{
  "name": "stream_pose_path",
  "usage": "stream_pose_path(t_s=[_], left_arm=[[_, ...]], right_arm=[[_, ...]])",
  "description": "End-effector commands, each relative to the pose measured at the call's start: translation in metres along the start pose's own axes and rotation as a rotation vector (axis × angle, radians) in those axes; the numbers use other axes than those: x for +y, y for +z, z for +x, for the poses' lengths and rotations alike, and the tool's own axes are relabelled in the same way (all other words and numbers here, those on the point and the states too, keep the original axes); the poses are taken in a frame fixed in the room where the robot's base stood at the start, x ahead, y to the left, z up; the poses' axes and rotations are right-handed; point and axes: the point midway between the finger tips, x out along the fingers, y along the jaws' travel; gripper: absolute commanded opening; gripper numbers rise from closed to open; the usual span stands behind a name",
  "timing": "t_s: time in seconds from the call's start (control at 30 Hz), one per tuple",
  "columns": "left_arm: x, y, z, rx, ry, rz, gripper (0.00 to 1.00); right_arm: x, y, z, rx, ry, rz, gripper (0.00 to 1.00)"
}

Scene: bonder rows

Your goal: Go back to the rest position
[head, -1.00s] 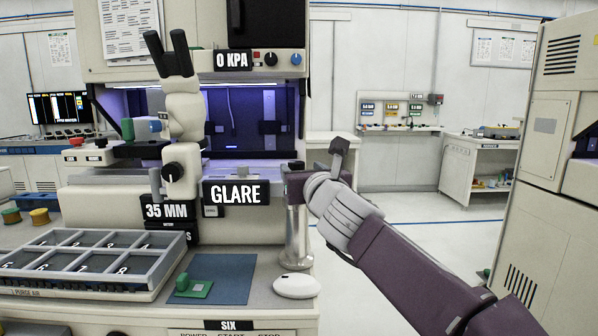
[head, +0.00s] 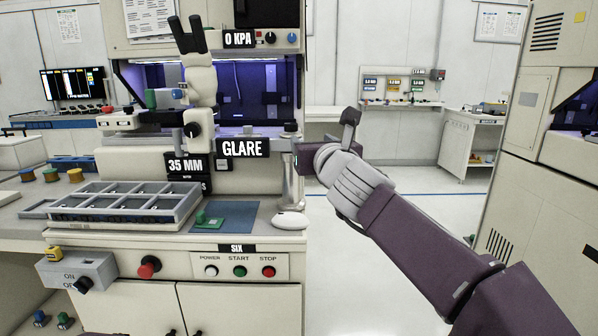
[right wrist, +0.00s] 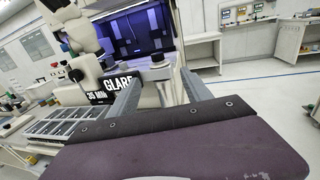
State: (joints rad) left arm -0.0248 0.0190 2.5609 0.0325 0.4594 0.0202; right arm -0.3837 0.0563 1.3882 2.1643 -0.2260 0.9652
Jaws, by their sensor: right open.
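My right arm comes in from the lower right of the head view. Its right gripper (head: 322,150) is raised in front of the bonder's right edge, beside the metal post. In the right wrist view the two grey fingers of the right gripper (right wrist: 160,77) stand apart with nothing between them. They point toward the bonder station.
A tall cabinet (head: 545,110) stands at right. Open floor (head: 400,268) lies between.

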Motion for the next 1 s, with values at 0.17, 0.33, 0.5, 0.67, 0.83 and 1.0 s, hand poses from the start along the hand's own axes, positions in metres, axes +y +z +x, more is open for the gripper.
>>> stream_pose_path(t_s=[0.17, 0.33, 0.5, 0.67, 0.83, 1.0], left_arm=[[0.000, -0.001, 0.000, 0.002, 0.000, 0.000, 0.32], [0.000, -0.001, 0.000, 0.002, 0.000, 0.000, 0.32], [0.000, -0.001, 0.000, 0.002, 0.000, 0.000, 0.32], [0.000, -0.001, 0.000, 0.002, 0.000, 0.000, 0.32], [0.000, -0.001, 0.000, 0.001, 0.000, 0.000, 0.32], [0.000, -0.001, 0.000, 0.001, 0.000, 0.000, 0.32]], right_arm=[[-0.037, -0.012, 0.002, 0.024, -0.069, -0.008, 0.57], [-0.066, -0.049, 0.004, 0.097, -0.122, -0.115, 0.57], [-0.094, -0.111, 0.002, 0.213, -0.122, -0.393, 0.57], [-0.107, -0.194, -0.014, 0.368, 0.003, -0.799, 0.57], [-0.102, -0.320, -0.071, 0.557, 0.399, -1.351, 0.57], [-0.088, -0.421, -0.160, 0.607, 0.948, -1.764, 0.57]])
